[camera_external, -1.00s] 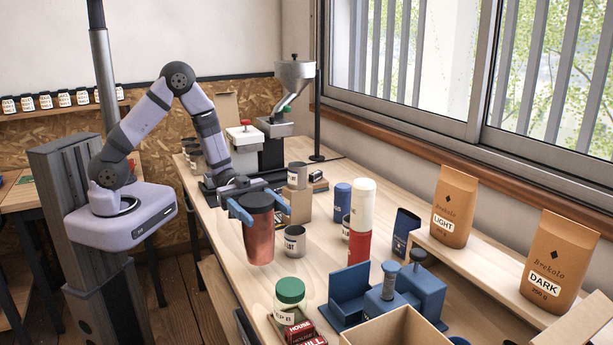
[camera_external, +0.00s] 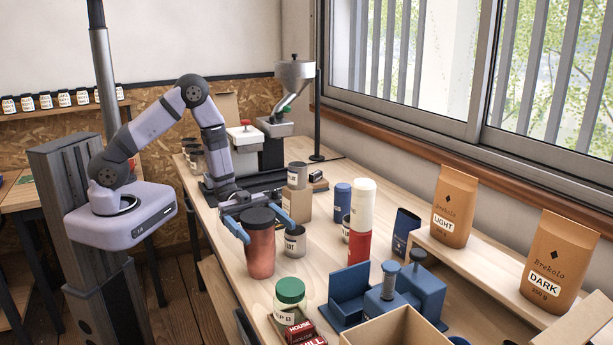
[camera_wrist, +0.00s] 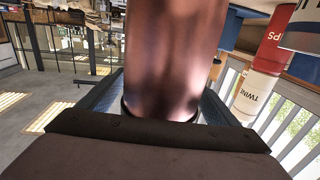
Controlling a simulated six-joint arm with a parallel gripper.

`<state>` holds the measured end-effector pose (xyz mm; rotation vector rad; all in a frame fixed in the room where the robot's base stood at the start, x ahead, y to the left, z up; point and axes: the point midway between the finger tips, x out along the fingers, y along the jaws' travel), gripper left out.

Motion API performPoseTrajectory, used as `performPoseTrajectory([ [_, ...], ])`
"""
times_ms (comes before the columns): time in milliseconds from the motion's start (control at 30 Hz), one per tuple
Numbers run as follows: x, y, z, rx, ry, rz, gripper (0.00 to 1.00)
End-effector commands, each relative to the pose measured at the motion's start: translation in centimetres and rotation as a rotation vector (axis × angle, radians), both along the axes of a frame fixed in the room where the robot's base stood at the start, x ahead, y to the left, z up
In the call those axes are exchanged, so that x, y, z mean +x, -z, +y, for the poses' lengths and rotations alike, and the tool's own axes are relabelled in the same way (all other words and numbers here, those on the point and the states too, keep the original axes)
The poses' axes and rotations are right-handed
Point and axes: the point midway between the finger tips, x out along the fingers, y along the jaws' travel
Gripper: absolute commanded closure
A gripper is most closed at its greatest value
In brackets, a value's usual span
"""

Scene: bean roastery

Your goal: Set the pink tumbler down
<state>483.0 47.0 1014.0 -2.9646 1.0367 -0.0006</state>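The pink tumbler (camera_external: 260,250) is a metallic copper-pink cup with a dark lid. It stands upright on the wooden bench (camera_external: 240,290) near its left edge. My gripper (camera_external: 268,232) is open, its blue fingers on either side of the tumbler's upper part. The fingers look spread clear of its wall, and my wrist is behind it. In the wrist view, the tumbler (camera_wrist: 172,55) fills the middle between the fingers, with gaps visible beside it. Its contact with the bench is not shown in the wrist view.
A grey tin (camera_external: 295,243) stands close to the right of the tumbler. A green-lidded jar (camera_external: 290,300) is in front. Bare bench lies left of the jar.

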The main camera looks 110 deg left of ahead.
Motion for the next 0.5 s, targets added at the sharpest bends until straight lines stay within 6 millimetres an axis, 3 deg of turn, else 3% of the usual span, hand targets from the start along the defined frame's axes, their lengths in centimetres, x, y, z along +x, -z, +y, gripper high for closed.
performPoseTrajectory([
  [500, -0.58, -0.17, 0.56, 0.000, -0.003, 0.000, 0.14],
])
